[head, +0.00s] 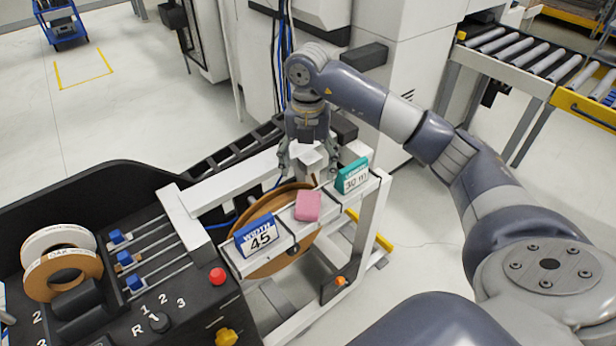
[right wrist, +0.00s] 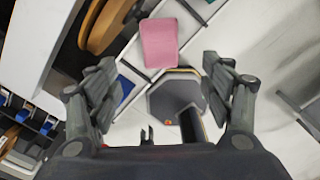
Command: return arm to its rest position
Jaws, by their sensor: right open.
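My right arm reaches in from the right in the head view. Its gripper (head: 308,172) hangs above the white rail behind the pink block, with its fingers spread. In the right wrist view the two fingers (right wrist: 160,100) stand wide apart with nothing held between them. The pink block (head: 308,206) lies on the white rail between two signs; it also shows beyond the fingers in the right wrist view (right wrist: 160,43). My left gripper is in neither view.
A black control panel (head: 185,305) is at lower left. A roller conveyor (head: 530,55) stands at upper right, with open floor before it.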

